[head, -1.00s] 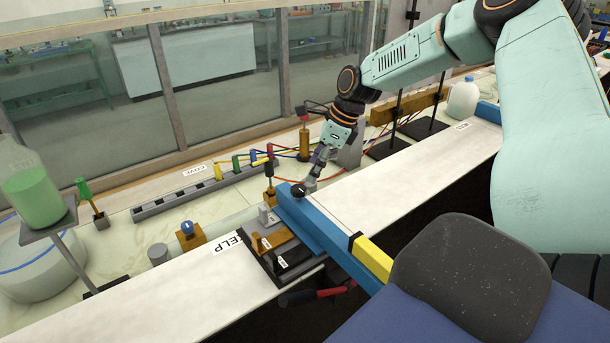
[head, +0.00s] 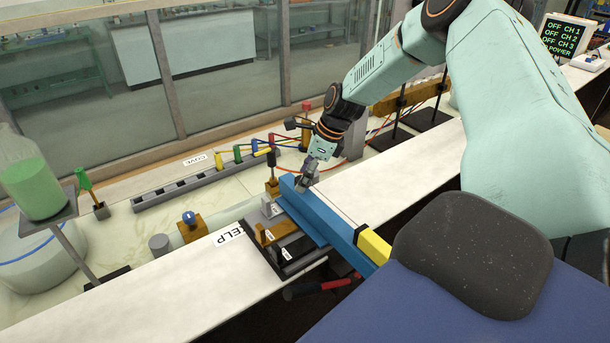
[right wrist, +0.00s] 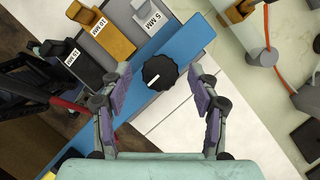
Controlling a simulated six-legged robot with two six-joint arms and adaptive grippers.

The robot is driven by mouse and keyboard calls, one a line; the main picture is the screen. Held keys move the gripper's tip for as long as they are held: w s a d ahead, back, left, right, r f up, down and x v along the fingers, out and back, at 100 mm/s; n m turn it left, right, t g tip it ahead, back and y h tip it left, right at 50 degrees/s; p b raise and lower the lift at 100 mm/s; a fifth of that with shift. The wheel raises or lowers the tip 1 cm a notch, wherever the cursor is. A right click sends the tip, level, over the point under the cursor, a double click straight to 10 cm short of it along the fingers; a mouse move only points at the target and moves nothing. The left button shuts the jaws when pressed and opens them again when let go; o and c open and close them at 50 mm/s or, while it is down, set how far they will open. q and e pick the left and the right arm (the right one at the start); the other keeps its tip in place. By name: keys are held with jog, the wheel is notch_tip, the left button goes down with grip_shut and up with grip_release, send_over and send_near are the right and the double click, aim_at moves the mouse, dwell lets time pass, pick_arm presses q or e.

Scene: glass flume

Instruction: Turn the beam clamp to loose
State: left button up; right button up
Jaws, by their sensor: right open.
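The beam clamp is a round black knob with a white pointer line (right wrist: 160,72) on top of a blue beam (right wrist: 185,48). In the right wrist view its pointer aims to the lower left. My right gripper (right wrist: 161,92) is open, with one finger on each side of the knob and a gap on both sides. In the head view the right gripper (head: 305,180) is over the blue beam (head: 325,220) near its far end and hides the knob. My left gripper is not in view.
Labelled blocks, black, ochre (right wrist: 108,32) and grey, lie beside the beam. A yellow end piece (head: 374,246) is on the beam's near end. A small post (head: 271,172) stands close to the gripper. A red-handled tool (head: 325,287) lies below the bench edge.

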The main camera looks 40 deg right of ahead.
jog(key=shift+s+a, duration=0.15)
jog(key=shift+a, duration=0.1)
jog(key=shift+s+r, duration=0.15)
jog(key=shift+d, duration=0.35)
jog(key=shift+w+d+f, duration=0.2)
jog(key=shift+w+f, duration=0.15)
jog(key=shift+f, duration=0.05)
jog(key=c, duration=0.3)
jog(key=shift+w, duration=0.1)
jog(key=shift+c, duration=0.8)
jog(key=shift+a+r, duration=0.25)
jog(key=shift+a, duration=0.15)
jog(key=c, duration=0.3)
jog(key=shift+s+d+f, duration=0.1)
jog(key=shift+s+d, duration=0.1)
jog(key=c, duration=0.4)
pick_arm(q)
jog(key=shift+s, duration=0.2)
